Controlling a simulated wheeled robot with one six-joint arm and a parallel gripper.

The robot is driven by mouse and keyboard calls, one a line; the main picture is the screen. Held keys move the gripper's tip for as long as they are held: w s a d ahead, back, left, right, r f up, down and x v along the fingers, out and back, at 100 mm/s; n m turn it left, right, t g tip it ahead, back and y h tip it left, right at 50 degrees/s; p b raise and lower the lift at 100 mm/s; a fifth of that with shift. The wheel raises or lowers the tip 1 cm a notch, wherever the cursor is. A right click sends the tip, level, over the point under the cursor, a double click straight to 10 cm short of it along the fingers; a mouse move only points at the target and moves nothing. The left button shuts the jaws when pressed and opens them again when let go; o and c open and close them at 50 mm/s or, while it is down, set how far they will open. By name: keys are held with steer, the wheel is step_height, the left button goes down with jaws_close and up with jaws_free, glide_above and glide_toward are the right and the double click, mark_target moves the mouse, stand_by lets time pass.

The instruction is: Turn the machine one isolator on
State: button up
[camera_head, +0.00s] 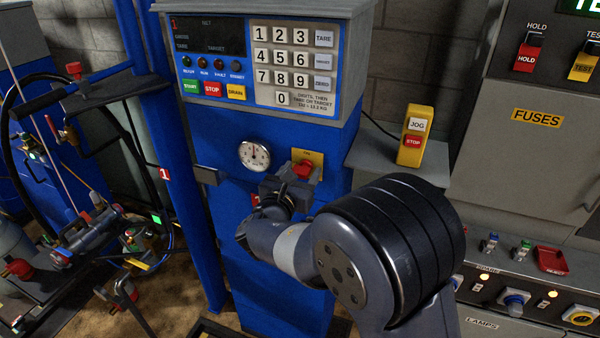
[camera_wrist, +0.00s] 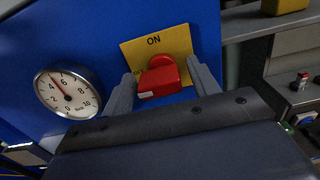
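The isolator is a red rotary knob (camera_wrist: 160,76) on a yellow plate (camera_wrist: 178,42) marked ON at its top, on the front of the blue machine. In the head view the knob (camera_head: 303,169) sits right of the round gauge, partly hidden by my gripper (camera_head: 291,180). In the wrist view my gripper's two grey fingers (camera_wrist: 163,86) stand apart, one on each side of the knob. The knob's handle lies across the plate, tilted, with its pale-marked end at lower left. I cannot tell whether the fingers touch it. The lettering at the plate's left is partly covered.
A white dial gauge (camera_wrist: 68,92) is left of the plate. Above are a keypad (camera_head: 291,68) and green, red and yellow buttons (camera_head: 213,89). A yellow JOG/STOP box (camera_head: 415,136) stands on the grey ledge at right. Hoses and pipework fill the left side.

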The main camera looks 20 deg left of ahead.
steer(key=c, duration=0.9)
